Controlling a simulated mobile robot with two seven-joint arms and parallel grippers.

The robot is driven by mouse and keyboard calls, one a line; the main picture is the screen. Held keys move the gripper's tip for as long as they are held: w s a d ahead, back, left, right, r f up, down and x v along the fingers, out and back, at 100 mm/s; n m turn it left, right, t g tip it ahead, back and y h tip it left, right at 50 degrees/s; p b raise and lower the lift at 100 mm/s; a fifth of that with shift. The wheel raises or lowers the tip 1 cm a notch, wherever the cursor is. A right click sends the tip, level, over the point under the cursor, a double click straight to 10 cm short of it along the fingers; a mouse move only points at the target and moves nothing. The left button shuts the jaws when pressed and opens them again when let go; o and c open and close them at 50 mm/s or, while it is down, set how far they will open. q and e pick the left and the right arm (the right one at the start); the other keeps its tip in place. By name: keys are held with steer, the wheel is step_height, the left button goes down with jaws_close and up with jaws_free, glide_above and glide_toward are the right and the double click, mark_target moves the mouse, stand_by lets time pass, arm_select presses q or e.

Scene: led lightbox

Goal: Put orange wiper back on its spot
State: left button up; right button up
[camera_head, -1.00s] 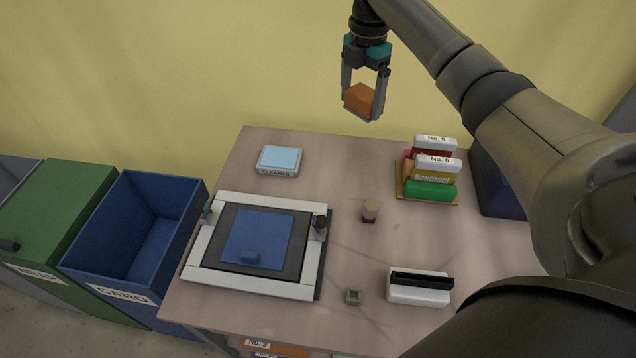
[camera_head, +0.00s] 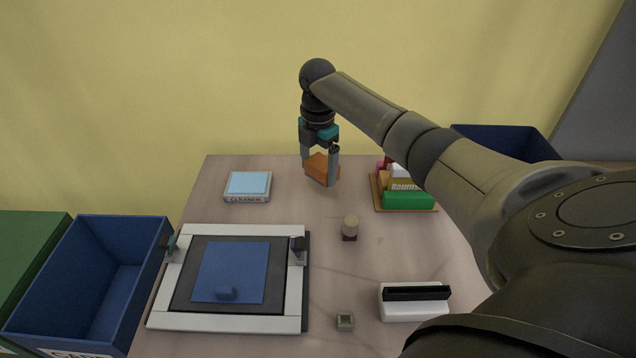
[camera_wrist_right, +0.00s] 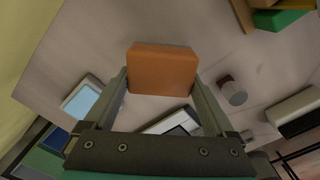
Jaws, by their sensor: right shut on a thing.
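The orange wiper (camera_head: 320,169) is a small orange block held between the fingers of my right gripper (camera_head: 320,172), over the back part of the table. In the right wrist view the wiper (camera_wrist_right: 162,70) sits between the two fingertips, with table surface visible around it. My right gripper is shut on it. I cannot tell exactly how high it is above the table. A light-blue pad labelled CLEANER (camera_head: 247,186) lies at the table's back left, left of the gripper. My left gripper is not in view.
A lightbox (camera_head: 160,310) with a blue sheet (camera_head: 230,271) is at the front left. A small capped jar (camera_head: 350,227), a white block with a black slot (camera_head: 412,307) and a small grey cube (camera_head: 345,321) stand on the table. A rack with a green block (camera_head: 408,200) is right of the gripper.

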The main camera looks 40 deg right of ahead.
mark_target(318, 182)
step_height(318, 182, down, 5)
steer(key=shift+r+b, duration=0.1)
steer(key=shift+b, duration=0.55)
steer(key=shift+f, duration=0.25)
steer(key=o, duration=0.8)
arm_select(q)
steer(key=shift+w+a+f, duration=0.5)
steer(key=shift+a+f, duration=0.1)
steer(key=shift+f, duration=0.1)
arm_select(e)
steer(key=shift+o, duration=0.4)
